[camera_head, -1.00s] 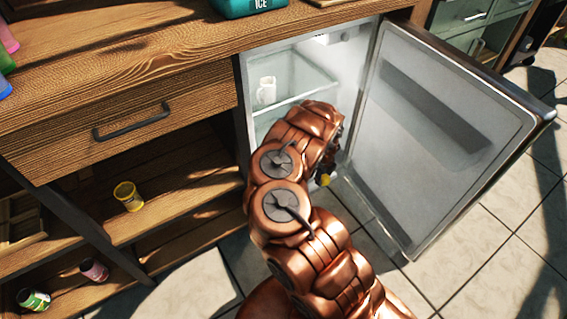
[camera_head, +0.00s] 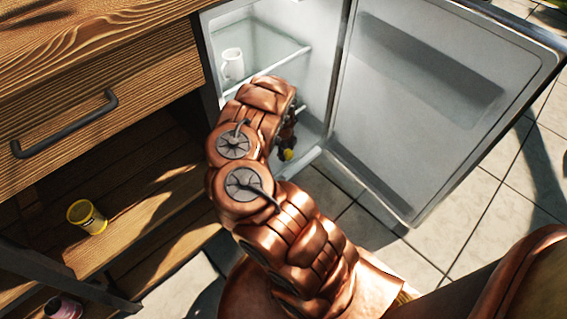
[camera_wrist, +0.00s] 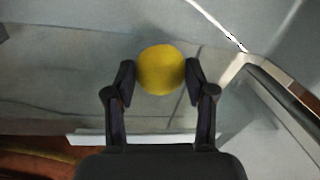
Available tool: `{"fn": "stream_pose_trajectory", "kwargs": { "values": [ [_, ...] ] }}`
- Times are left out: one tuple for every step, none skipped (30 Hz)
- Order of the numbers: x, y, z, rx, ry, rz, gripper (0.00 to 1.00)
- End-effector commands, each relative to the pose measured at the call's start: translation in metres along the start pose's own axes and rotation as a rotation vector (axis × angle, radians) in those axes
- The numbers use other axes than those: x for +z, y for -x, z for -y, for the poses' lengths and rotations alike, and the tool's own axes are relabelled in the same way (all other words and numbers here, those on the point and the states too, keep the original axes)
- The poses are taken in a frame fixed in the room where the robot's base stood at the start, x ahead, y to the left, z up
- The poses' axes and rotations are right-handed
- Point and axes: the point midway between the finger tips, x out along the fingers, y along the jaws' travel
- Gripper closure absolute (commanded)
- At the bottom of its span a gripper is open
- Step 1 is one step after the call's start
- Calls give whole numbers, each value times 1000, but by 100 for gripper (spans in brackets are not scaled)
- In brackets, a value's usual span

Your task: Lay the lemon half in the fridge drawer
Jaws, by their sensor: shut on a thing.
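The lemon half (camera_wrist: 160,70) is a round yellow piece held between the two dark fingers of my gripper (camera_wrist: 160,82) in the wrist view. In the head view the lemon half (camera_head: 288,155) is a small yellow spot beside my arm, and my gripper (camera_head: 289,140) is mostly hidden by the arm. Both are at the front of the open fridge (camera_head: 318,60). In the wrist view, pale translucent surfaces lie behind the lemon half. I cannot tell the drawer apart, as my arm covers the lower fridge interior.
The fridge door (camera_head: 430,100) stands wide open to the right. A white mug (camera_head: 232,64) stands on the glass shelf (camera_head: 275,70). Tiled floor lies below.

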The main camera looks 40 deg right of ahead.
Motion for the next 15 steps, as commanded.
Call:
{"fn": "stream_pose_trajectory", "kwargs": {
  "values": [
    [-1,-14,-2,1,-1,-1,80],
    [-1,-18,-2,1,-2,-1,80],
    [-1,-22,-3,1,-2,-2,80],
    [-1,-24,-3,0,-2,-2,80],
    [-2,-26,-3,1,-2,-2,80],
    [-2,-29,-3,1,-2,-2,80],
    [-2,-30,-4,1,-1,-2,80],
    [-1,-32,-4,1,0,-2,80],
    [-2,-34,-4,1,-1,-2,80],
    [-2,-36,-4,1,-2,-2,80],
    [-2,-39,-4,1,-2,-2,80],
    [-3,-44,-5,1,-3,-2,80],
    [-3,-49,-6,1,-3,-2,80],
    [-3,-54,-6,1,-3,-2,80],
    [-2,-59,-6,0,-3,-1,80]
  ]
}}
